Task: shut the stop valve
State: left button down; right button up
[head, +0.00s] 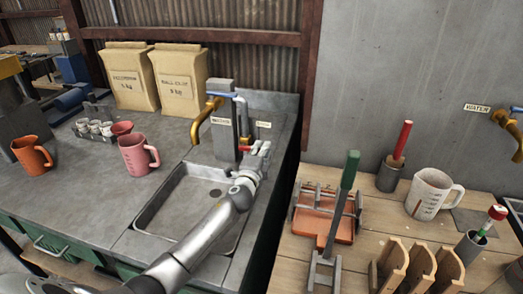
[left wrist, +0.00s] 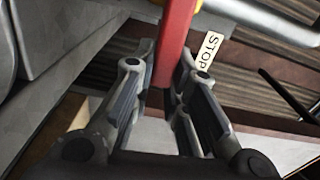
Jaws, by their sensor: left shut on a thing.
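The stop valve's red lever (left wrist: 177,35) runs between the fingers of my left gripper (left wrist: 163,75) in the left wrist view. The gripper is shut on this lever. A white STOP label (left wrist: 210,50) is right beside it. In the head view my left gripper (head: 256,152) is at the right side of the grey tap block behind the sink, below the STOP label (head: 264,124). The fingers largely hide the lever there. My right gripper is not in view.
A brass tap (head: 205,118) with a blue lever hangs over the sink (head: 165,235), left of my gripper. Pink mug (head: 136,156), orange mug (head: 31,155) and two paper sacks (head: 180,85) stand further left. A wooden bench (head: 280,250) with tools is at right.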

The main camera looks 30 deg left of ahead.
pick_arm(q)
jog(key=shift+f, duration=0.15)
jog(key=c, duration=1.7)
grip_release()
jog(key=shift+s, duration=0.15)
jog(key=v, duration=1.2)
